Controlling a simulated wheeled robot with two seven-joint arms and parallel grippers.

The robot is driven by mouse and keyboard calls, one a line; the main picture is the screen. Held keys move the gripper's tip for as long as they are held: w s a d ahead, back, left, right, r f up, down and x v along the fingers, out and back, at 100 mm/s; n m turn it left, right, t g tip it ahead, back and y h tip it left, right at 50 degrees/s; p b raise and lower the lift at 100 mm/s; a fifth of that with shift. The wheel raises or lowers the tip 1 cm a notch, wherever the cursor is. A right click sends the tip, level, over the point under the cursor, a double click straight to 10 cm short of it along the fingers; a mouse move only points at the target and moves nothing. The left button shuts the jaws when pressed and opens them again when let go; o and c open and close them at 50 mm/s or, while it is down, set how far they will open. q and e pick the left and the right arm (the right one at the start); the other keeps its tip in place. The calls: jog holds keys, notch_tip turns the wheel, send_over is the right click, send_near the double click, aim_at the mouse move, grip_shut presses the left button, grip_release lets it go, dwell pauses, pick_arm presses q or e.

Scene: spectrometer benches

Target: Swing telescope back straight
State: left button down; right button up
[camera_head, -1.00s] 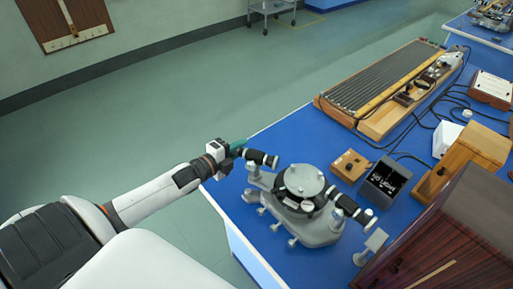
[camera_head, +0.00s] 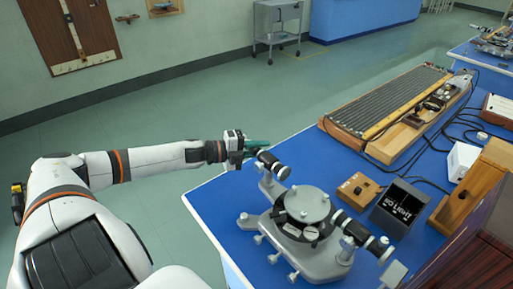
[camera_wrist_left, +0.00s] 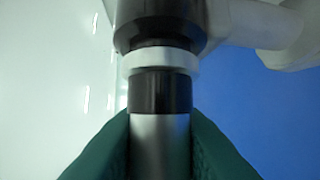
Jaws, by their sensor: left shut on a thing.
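One black tube, which looks like the telescope (camera_head: 273,164), points to the upper left. A second black tube (camera_head: 362,238) points to the lower right. My left gripper (camera_head: 254,147) is at the outer end of the upper-left tube. In the left wrist view its green fingers (camera_wrist_left: 160,150) are shut on the silver end of the telescope (camera_wrist_left: 160,92), one finger on each side. The right gripper is not in view.
A wooden box (camera_head: 359,191) and a black box marked "NO LIGHT" (camera_head: 400,207) sit right of the spectrometer. A long ribbed wooden instrument (camera_head: 385,110) lies behind. Dark wooden furniture (camera_head: 475,265) stands at lower right. Floor is free left of the bench.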

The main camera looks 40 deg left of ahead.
pick_arm(q)
jog(key=shift+w, duration=0.1)
jog(key=shift+f, duration=0.1)
dwell(0.3)
jog(key=c, duration=1.2)
grip_release()
jog(key=shift+c, duration=0.2)
jog(key=shift+s+a, duration=0.3)
jog(key=shift+s, duration=0.25)
jog(key=p+v, duration=0.4)
jog(key=v, duration=0.7)
